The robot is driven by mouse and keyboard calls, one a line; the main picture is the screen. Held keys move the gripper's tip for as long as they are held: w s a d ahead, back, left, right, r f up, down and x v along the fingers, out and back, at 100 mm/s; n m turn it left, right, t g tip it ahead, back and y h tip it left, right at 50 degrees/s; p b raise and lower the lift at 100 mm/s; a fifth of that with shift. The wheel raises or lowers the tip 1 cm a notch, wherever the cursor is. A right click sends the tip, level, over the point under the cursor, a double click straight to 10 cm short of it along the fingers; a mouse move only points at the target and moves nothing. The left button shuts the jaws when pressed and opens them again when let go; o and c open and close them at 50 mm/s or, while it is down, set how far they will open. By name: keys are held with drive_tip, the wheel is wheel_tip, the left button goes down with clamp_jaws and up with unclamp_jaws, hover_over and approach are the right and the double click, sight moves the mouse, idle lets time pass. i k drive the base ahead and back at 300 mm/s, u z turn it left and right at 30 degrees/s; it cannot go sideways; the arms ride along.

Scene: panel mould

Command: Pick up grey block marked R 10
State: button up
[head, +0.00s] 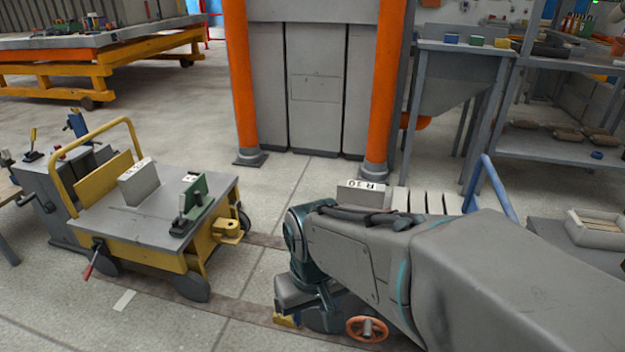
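A grey block (361,195) with a white label on top stands behind my arm, right of centre; its label seems to read R 30, and my arm hides its lower part. Another grey block (138,187) with a pale label on top sits on the yellow cart (150,222) at left; its label is too small to read. I cannot tell which block is marked R 10. My gripper (300,298) points down at the lower middle, right of the cart and apart from both blocks. Its fingers are not clear, so its opening cannot be told.
A row of pale slabs (432,202) stands behind my arm. A green and grey piece (194,197) sits on the cart's right side. An orange handwheel (367,329) is close below my arm. Two orange posts (236,75) stand at the back. Floor between cart and posts is clear.

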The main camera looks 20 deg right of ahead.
sight(357, 193)
drive_tip(key=u, duration=1.25)
drive_tip(key=i, duration=1.1)
drive_tip(key=z, duration=2.9)
drive_tip(key=i, duration=0.5)
drive_tip(key=u, duration=0.1)
